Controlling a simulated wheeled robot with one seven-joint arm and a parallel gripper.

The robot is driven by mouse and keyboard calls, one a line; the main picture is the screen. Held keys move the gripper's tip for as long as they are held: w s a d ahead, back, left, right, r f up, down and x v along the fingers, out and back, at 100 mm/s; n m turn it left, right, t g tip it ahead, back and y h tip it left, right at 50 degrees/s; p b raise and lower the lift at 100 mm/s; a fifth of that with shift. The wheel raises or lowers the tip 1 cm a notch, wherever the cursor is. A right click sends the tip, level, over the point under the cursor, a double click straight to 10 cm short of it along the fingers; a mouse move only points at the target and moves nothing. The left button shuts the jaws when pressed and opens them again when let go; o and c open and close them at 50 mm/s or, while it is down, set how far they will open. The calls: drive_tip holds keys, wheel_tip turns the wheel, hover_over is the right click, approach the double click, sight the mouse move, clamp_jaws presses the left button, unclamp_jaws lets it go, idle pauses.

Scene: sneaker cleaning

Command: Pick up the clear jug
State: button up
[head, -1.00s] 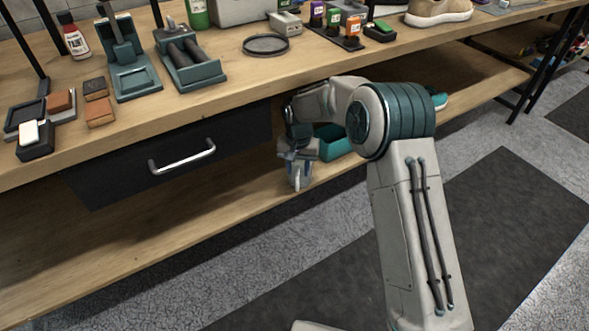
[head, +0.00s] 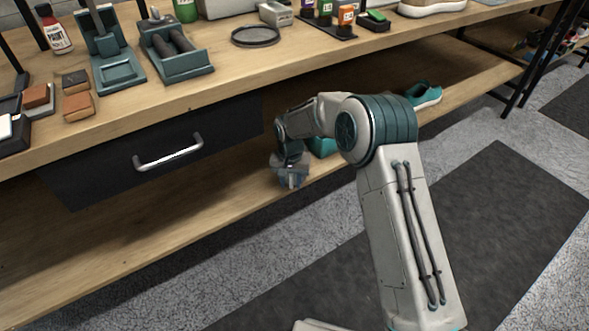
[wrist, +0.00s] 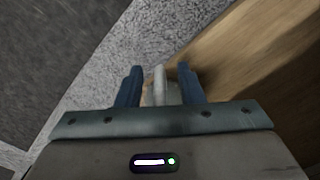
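My gripper (head: 290,184) hangs at the front edge of the lower shelf in the head view. In the wrist view, its two blue fingers (wrist: 159,82) stand apart. A pale, upright, narrow piece (wrist: 159,88) shows between the fingers, with clear gaps on both sides. It looks like part of the clear jug, perhaps its handle, but most of it is hidden behind the gripper's body. In the head view I cannot make out the jug apart from the gripper.
The lower shelf (head: 190,220) runs under the workbench, with a black drawer (head: 110,165) above it. A teal container (head: 322,147) sits partly behind my arm. A teal shoe (head: 426,96) lies farther right on the shelf.

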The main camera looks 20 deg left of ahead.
clamp_jaws()
drive_tip(key=shift+r, duration=0.15)
